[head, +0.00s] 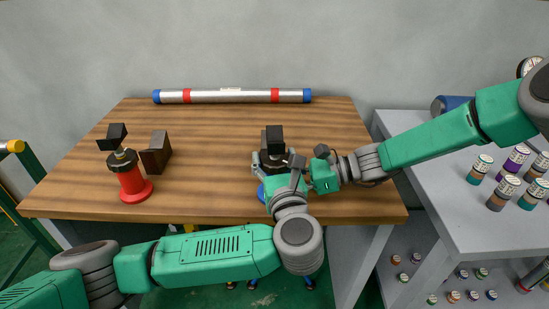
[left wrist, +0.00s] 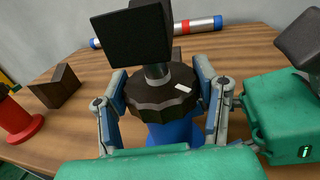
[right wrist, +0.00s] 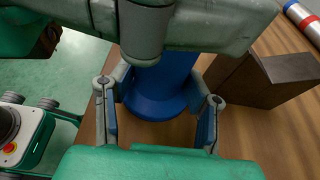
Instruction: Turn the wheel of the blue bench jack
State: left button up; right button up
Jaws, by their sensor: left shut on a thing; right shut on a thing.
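The blue bench jack (head: 262,193) stands near the front of the table, mostly hidden by my grippers in the head view. Its dark, scalloped wheel (left wrist: 160,88) carries a white mark and sits below a black block (left wrist: 132,35) on a metal stem. My left gripper (head: 276,163) is shut on the wheel, one finger at each side of its rim. My right gripper (head: 294,176) reaches in from the right, below the wheel. In the right wrist view its fingers are around the jack's blue body (right wrist: 158,88). The exact contact is partly hidden there.
A red jack (head: 132,182) stands at the left of the table beside a dark wedge block (head: 156,153). A second dark block (right wrist: 262,82) is close to the blue jack. A silver pipe (head: 232,96) lies at the back. A grey bench (head: 450,200) holds several small cans at right.

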pick_arm(q)
jog(key=shift+d+f+n+g+y, duration=0.1)
jog(key=shift+n+g+y, duration=0.5)
jog(key=shift+n+y, duration=0.75)
jog(key=shift+d+n+g+y, duration=0.1)
jog(key=shift+n+g+y, duration=0.65)
jog(key=shift+y, duration=1)
jog(key=shift+s, duration=0.1)
jog(key=o, duration=1.2)
jog(key=shift+v, duration=3.75)
jog(key=shift+d+f, duration=0.15)
jog(key=shift+f, duration=0.05)
